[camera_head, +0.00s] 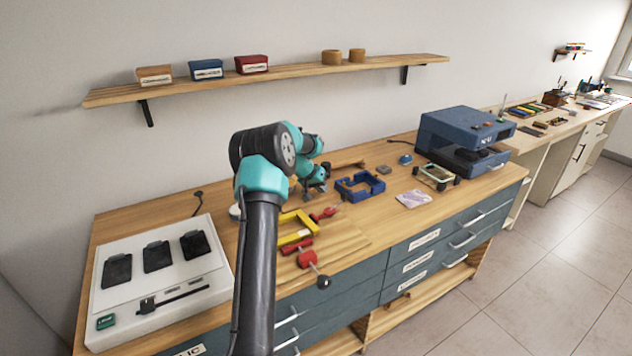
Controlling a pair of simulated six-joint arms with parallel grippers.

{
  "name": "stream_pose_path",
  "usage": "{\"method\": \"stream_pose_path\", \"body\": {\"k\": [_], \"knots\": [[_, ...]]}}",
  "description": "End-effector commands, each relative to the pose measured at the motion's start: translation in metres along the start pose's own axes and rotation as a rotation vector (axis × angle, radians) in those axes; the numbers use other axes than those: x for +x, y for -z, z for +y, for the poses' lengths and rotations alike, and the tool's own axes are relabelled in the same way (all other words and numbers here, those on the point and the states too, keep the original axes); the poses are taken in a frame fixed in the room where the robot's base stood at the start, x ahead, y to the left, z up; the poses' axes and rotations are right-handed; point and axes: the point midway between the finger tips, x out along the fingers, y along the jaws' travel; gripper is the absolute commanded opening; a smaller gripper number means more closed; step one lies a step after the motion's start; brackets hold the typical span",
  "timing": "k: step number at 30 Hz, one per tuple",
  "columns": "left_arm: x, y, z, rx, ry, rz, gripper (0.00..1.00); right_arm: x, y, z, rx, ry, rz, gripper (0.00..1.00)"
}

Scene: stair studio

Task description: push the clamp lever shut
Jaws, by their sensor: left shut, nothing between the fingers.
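A red clamp lever (308,259) with a dark round knob at its end sticks out towards the front edge of the bench, beside a yellow frame-shaped fixture (297,225). Another red piece (322,214) with a dark tip lies at the fixture's right side. I cannot tell from this distance how far either red piece is turned. My left gripper (315,193) is shut and empty, above the bench behind the fixture and apart from the front red lever. My left arm hides the fixture's left part. My right gripper is out of view.
A white panel with dark pads (150,318) stands on the left of the wooden bench. A blue open frame (360,187), a small framed part (436,175) and a blue machine (463,136) stand to the right. A shelf (290,76) runs above. Bare wood lies right of the fixture.

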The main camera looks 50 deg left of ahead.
Motion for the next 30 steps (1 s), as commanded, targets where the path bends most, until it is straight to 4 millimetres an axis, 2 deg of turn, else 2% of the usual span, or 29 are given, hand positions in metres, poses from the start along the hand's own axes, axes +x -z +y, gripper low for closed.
{"method": "stream_pose_path", "body": {"k": [1, 3, 7, 12, 30], "knots": [[0.010, -0.001, 0.000, 0.000, -0.001, -0.002, 0.00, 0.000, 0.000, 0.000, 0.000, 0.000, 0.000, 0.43], [0.018, 0.001, 0.007, 0.003, -0.001, 0.000, 0.00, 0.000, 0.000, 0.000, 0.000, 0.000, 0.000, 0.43], [0.025, 0.000, 0.023, 0.003, 0.000, 0.001, 0.00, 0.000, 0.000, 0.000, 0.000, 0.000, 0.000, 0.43], [0.031, 0.000, 0.034, 0.000, 0.001, 0.001, 0.00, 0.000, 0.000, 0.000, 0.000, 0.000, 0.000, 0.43], [0.032, -0.001, 0.035, 0.017, -0.007, -0.008, 0.00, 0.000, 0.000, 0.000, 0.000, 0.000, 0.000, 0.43]]}}
